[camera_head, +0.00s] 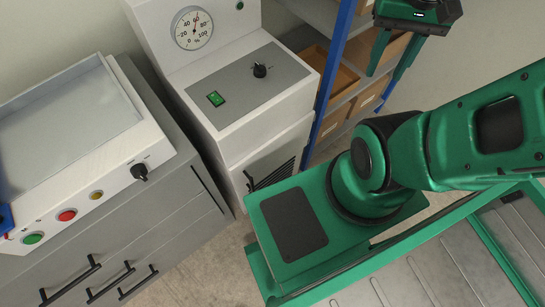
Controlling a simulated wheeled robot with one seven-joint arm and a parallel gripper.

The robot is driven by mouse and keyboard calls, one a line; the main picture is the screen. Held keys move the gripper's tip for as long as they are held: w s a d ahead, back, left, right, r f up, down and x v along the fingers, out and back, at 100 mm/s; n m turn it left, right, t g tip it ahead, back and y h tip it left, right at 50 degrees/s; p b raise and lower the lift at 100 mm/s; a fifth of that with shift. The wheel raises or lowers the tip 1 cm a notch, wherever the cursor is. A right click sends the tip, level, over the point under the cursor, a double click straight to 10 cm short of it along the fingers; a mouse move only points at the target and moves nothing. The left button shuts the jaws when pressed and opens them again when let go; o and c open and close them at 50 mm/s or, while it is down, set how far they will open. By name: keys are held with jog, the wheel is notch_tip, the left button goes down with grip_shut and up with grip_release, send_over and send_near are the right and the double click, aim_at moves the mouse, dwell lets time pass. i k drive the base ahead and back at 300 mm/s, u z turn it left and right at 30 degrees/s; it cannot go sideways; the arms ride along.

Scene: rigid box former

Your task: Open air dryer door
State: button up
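The air dryer appears to be the white machine (232,62) at the top centre, with a round dial, a black knob and a green switch. Its lower front (268,150) shows a dark slatted grille and a small black handle (249,181) at the left. The lower front looks closed, but my green arm mount hides part of it. My gripper (384,76) is at the upper right, with two green fingers apart and nothing between them. It is well to the right of the dryer, in front of the shelf, and touches neither the dryer nor the handle.
A grey cabinet (185,225) with black-handled drawers stands at the left, bearing a white device (152,140) with coloured buttons. A blue-posted shelf (333,70) with brown boxes (366,97) stands right of the dryer. My arm crosses the right side. A narrow strip of floor (225,255) shows.

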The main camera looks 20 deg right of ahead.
aim_at(247, 171)
jog(key=u, duration=0.1)
jog(key=k, duration=1.1)
jog(key=z, duration=0.15)
jog(key=i, duration=0.5)
